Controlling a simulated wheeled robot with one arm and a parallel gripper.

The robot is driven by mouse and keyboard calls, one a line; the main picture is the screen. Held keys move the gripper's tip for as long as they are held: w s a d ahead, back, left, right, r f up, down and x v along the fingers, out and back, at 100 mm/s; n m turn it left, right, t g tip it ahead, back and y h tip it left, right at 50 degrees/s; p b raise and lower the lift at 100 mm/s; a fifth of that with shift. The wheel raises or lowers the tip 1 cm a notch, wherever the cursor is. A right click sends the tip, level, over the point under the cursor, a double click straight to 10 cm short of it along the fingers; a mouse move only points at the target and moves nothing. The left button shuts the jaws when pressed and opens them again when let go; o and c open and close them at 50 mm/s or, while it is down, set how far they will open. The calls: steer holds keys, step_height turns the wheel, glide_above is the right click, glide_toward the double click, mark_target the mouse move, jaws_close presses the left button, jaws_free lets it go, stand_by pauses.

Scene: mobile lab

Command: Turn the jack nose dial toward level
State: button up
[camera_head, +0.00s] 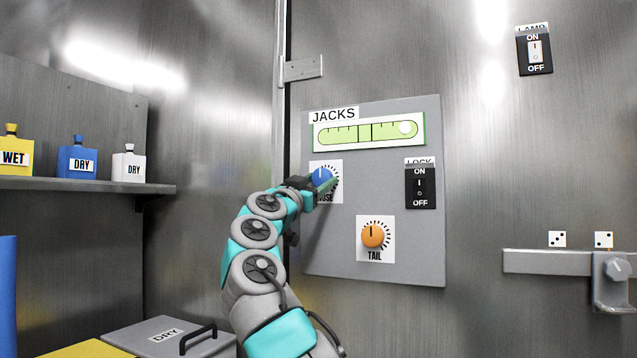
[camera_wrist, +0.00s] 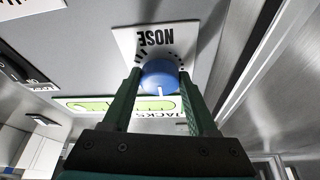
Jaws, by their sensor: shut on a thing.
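The blue nose dial (camera_head: 322,177) sits on a white card at the left of the grey jacks panel (camera_head: 320,252). My gripper (camera_head: 318,186) is shut on it. The wrist view shows the blue dial (camera_wrist: 160,76) between my two green fingers (camera_wrist: 160,85), with a white pointer line toward the bottom of that picture. In the head view the pointer is upright, and my gripper covers part of the card. The green level vial (camera_head: 370,132) is above, with its pale bubble (camera_head: 406,128) near the right end, away from the centre marks.
The orange tail dial (camera_head: 373,236) is below right of the nose dial. The black lock switch (camera_head: 420,187) is at the panel's right. A lamp switch (camera_head: 535,51) is higher on the wall. A shelf with bottles (camera_head: 78,160) is at left.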

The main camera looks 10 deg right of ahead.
steer(key=c, duration=0.4)
